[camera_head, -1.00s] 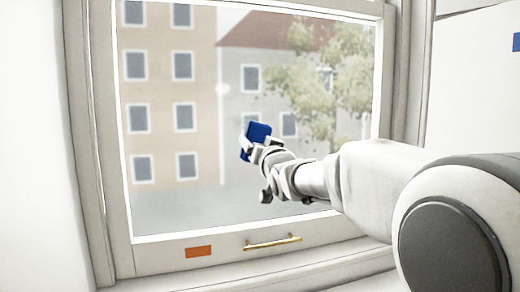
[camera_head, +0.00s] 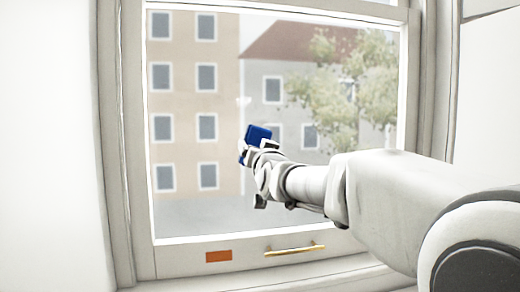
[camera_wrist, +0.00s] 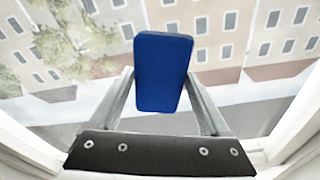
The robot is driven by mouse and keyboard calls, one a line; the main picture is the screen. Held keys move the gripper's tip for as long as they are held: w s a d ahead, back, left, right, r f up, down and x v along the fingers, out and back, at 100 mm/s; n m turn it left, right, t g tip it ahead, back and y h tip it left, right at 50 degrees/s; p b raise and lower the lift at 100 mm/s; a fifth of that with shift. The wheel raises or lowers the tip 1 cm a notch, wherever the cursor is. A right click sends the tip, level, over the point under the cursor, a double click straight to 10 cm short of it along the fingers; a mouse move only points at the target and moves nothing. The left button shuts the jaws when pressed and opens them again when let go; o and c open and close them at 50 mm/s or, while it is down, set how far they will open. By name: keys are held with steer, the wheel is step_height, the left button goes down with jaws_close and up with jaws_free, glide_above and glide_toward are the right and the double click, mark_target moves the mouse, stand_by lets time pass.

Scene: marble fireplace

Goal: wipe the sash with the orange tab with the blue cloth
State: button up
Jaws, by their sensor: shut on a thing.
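The sash (camera_head: 180,262) is a white window frame around a large pane. An orange tab (camera_head: 218,256) and a brass handle (camera_head: 294,249) are on its bottom rail. My gripper (camera_head: 258,146) is shut on the blue cloth (camera_head: 257,132), a folded block, in front of the middle of the pane. In the wrist view the cloth (camera_wrist: 160,72) sits between the two fingers of my gripper (camera_wrist: 160,85), with the pane behind it. I cannot tell whether the cloth touches the glass.
A white wall (camera_head: 50,150) stands on the left, and the window's outer frame (camera_head: 435,80) on the right. A sill (camera_head: 330,277) runs below the sash. Buildings and a tree show through the glass.

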mark_target(268, 137)
steer(key=shift+a+r+p, duration=0.15)
steer(key=shift+r+p, duration=0.9)
steer(key=shift+r, duration=0.55)
steer(key=shift+d+f+b, duration=0.2)
steer(key=shift+b, duration=0.25)
steer(key=shift+w+d+f+b, duration=0.1)
steer(key=shift+w+d+b, duration=0.05)
steer(key=shift+d+b, duration=0.6)
steer(key=shift+w+d+r, duration=0.2)
steer(key=shift+d, duration=0.35)
steer(key=d, duration=0.1)
steer(key=d+p, duration=0.1)
steer(key=d, duration=0.1)
steer(key=shift+w+r, duration=0.2)
steer(key=shift+w, duration=0.1)
steer(key=shift+d+f+p, duration=0.2)
steer(key=shift+d+p, duration=0.35)
steer(key=shift+p, duration=0.15)
steer(key=shift+w+d+r+p, duration=0.2)
steer(key=shift+d+p, duration=0.45)
steer(key=shift+p, duration=0.25)
steer(key=shift+w+d+f+p, duration=0.1)
steer(key=shift+d+f+p, duration=0.1)
steer(key=shift+d+p, duration=0.75)
